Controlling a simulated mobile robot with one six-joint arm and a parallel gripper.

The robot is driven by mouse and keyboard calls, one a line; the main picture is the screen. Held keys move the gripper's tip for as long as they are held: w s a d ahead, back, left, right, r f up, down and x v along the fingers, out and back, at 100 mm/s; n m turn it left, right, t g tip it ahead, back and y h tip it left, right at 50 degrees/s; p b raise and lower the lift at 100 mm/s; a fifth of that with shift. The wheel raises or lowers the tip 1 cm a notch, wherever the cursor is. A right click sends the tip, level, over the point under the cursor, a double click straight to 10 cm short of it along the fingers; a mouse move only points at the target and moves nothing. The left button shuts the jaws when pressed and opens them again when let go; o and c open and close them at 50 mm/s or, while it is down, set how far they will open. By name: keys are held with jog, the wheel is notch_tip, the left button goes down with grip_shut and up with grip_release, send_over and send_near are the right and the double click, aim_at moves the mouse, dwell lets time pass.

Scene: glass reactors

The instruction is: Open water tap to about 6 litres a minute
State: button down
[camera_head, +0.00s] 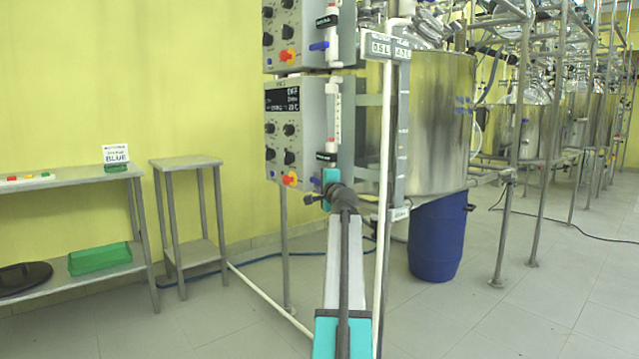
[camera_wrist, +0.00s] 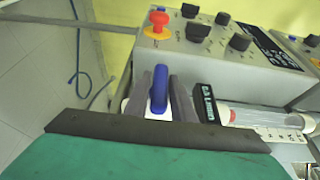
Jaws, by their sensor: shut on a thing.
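The blue tap handle (camera_wrist: 159,90) stands between the two grey fingers of my gripper (camera_wrist: 163,92) in the wrist view, and the fingers are shut on it. In the head view my gripper (camera_head: 328,178) is at the foot of the lower flowmeter (camera_head: 334,115), and my arm hides the handle there. In the wrist view the clear flowmeter tube (camera_wrist: 262,118) lies to the right of the handle, beside a white scale (camera_wrist: 285,135) and a black label (camera_wrist: 207,103). A small reddish mark shows near the tube's label end; its reading is too small to tell.
The lower control box (camera_head: 290,130) carries black knobs and a red button on yellow (camera_wrist: 158,20), close to my fingers. A second box (camera_head: 292,35) with a blue tap (camera_head: 319,46) hangs above. A steel vessel (camera_head: 440,120) and blue drum (camera_head: 437,235) stand to the right.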

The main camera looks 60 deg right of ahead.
jog(key=shift+r+g+y+p, duration=0.25)
jog(key=shift+g+y+p, duration=0.05)
jog(key=shift+p, duration=1.95)
jog(key=n+g+y+p, duration=0.1)
jog(key=g+p, duration=0.1)
jog(key=p, duration=1)
jog(key=shift+y, duration=0.3)
jog(key=n+g+y+p, duration=0.1)
jog(key=g+p, duration=0.1)
jog(key=p, duration=0.7)
jog(key=shift+g+p, duration=0.35)
jog(key=shift+g, duration=0.05)
jog(key=g+y+p, duration=0.1)
jog(key=g+p, duration=0.1)
jog(key=p, duration=0.4)
jog(key=shift+n, duration=0.4)
jog(key=shift+g+y+p, duration=0.3)
jog(key=shift+p, duration=0.15)
jog(key=shift+f+g+p, duration=0.1)
jog(key=shift+g+p, duration=0.2)
jog(key=shift+p, duration=0.4)
jog(key=shift+g+y+p, duration=0.3)
jog(key=shift+g+p, duration=0.1)
jog(key=shift+p, duration=0.35)
jog(key=shift+s+f+n+p, duration=0.1)
jog(key=shift+f+n+p, duration=0.15)
jog(key=shift+n+p, duration=0.1)
